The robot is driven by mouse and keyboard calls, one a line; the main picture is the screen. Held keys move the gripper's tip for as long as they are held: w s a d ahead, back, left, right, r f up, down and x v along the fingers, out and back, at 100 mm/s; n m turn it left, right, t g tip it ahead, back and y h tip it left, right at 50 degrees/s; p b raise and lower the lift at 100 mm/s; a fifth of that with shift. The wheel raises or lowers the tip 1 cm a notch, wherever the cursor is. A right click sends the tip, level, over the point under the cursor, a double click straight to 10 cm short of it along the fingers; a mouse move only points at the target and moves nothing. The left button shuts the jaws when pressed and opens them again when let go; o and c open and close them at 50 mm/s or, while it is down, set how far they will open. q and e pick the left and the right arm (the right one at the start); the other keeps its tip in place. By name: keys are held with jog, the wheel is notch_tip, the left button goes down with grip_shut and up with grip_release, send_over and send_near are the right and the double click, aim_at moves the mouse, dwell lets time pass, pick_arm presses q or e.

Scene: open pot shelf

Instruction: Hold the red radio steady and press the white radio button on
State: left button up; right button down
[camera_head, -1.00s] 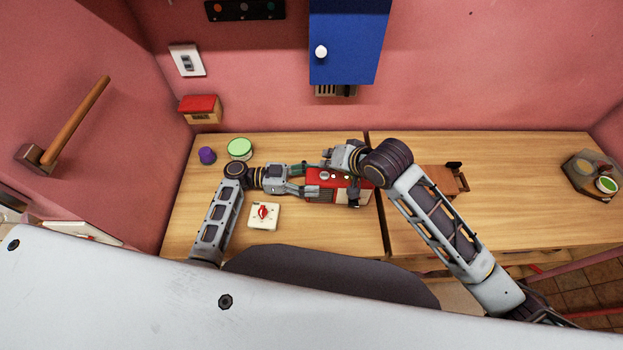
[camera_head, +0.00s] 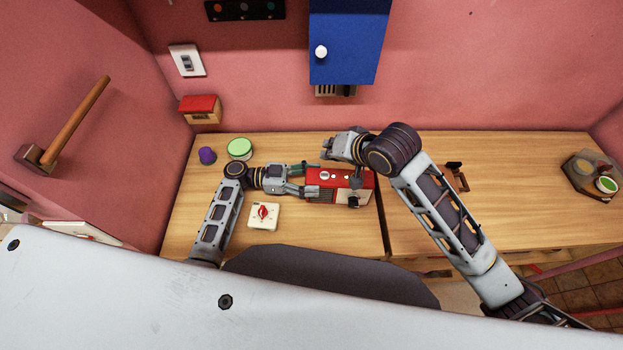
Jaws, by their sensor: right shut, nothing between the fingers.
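The red radio (camera_head: 325,181) lies on the left desk, its right part under my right arm's shadow side. Small round buttons, at least one of them white (camera_head: 325,175), show on its red top. A black knob (camera_head: 353,201) shows at its front right. My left gripper (camera_head: 307,180) has its fingers apart, one along each side of the radio's left end; whether they press on it I cannot tell. My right gripper (camera_head: 326,150) is shut and empty, just behind and above the radio, apart from the buttons in the picture.
A cream box with a red mark (camera_head: 264,216) lies in front of my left gripper. A green-lidded pot (camera_head: 239,149) and a purple piece (camera_head: 207,155) stand at the back left. A blue cabinet (camera_head: 348,45) hangs above. The right desk is mostly clear.

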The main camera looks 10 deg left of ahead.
pick_arm(q)
jog(key=o, duration=0.5)
jog(key=shift+s+a, duration=0.2)
jog(key=shift+a, duration=1.8)
jog(key=shift+s+a, duration=0.25)
jog(key=shift+a, duration=1.75)
jog(key=shift+s+a, duration=0.2)
jog(key=shift+a, duration=1.8)
jog(key=shift+d, duration=0.1)
